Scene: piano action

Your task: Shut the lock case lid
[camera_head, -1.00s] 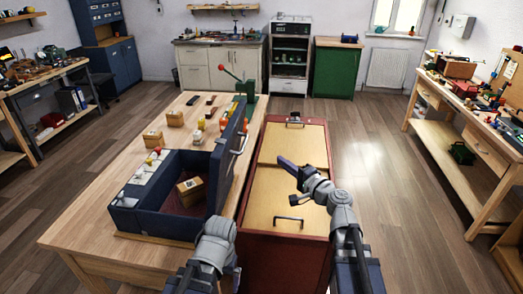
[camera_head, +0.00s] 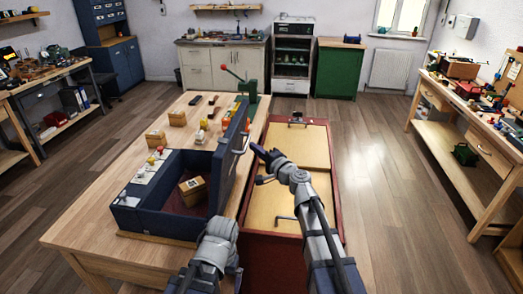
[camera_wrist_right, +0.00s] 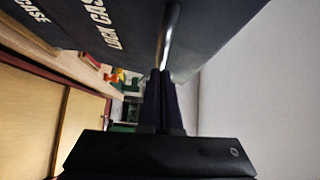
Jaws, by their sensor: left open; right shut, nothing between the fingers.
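The dark blue lock case (camera_head: 170,228) stands on the wooden workbench with its lid (camera_head: 231,160) raised almost upright along its right side. A small cardboard box (camera_head: 192,190) lies inside on the reddish floor. The lid's metal handle (camera_head: 243,140) is on its outer face. My right gripper (camera_head: 258,151) is shut and empty, just right of the lid near the handle. The right wrist view shows the lid's lettered face (camera_wrist_right: 110,25) and the handle (camera_wrist_right: 171,30) at the fingertips; I cannot tell whether they touch. My left gripper (camera_head: 218,230) is open, in front of the case; its fingers are mostly hidden.
A red cabinet with a pale wooden top (camera_head: 285,185) stands right of the workbench, under my right arm. Several small boxes and coloured parts (camera_head: 178,118) lie behind the case, with a green lever tool (camera_head: 247,85) at the far end. The floor to the right is clear.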

